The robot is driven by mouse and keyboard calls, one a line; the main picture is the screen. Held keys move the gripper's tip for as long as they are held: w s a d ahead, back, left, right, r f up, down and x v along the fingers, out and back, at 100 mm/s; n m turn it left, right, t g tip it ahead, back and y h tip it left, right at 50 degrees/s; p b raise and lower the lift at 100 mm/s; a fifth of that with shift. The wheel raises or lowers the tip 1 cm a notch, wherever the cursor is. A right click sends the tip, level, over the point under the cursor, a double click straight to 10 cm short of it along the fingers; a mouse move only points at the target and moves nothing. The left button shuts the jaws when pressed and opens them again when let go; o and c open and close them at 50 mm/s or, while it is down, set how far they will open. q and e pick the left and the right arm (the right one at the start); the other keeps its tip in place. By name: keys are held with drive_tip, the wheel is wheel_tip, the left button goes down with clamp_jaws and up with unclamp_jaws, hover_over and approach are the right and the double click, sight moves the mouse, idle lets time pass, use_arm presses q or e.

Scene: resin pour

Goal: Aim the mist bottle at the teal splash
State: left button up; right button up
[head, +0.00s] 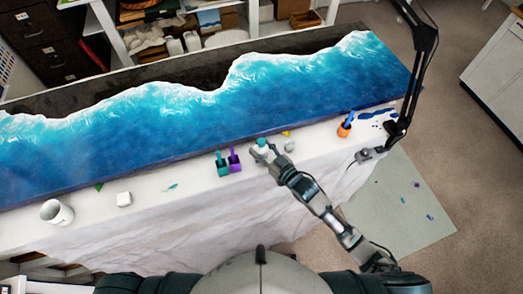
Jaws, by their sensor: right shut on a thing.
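My right gripper (265,153) is shut on a small pale bottle with a teal top (261,142), which looks like the mist bottle. The fingers hide much of it, and I cannot tell which way its nozzle points. The gripper is over the white-covered table, close to the resin panel's front edge. A small teal splash (171,187) lies on the white cover, well to the left of the gripper. My left gripper is not in view.
Teal (222,165) and purple (234,160) cups stand just left of the gripper. A grey lump (290,146) is to its right. An orange cup (345,129), white block (124,199) and white mug (57,212) stand along the table. The blue wave panel (200,115) fills the back.

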wheel_tip(320, 180, up, 2)
drive_tip(key=shift+r, duration=0.2)
drive_tip(key=s+d+r+b, duration=0.1)
drive_tip(key=d+b, duration=0.1)
drive_tip(key=d, duration=1.4)
drive_tip(key=shift+r, duration=0.35)
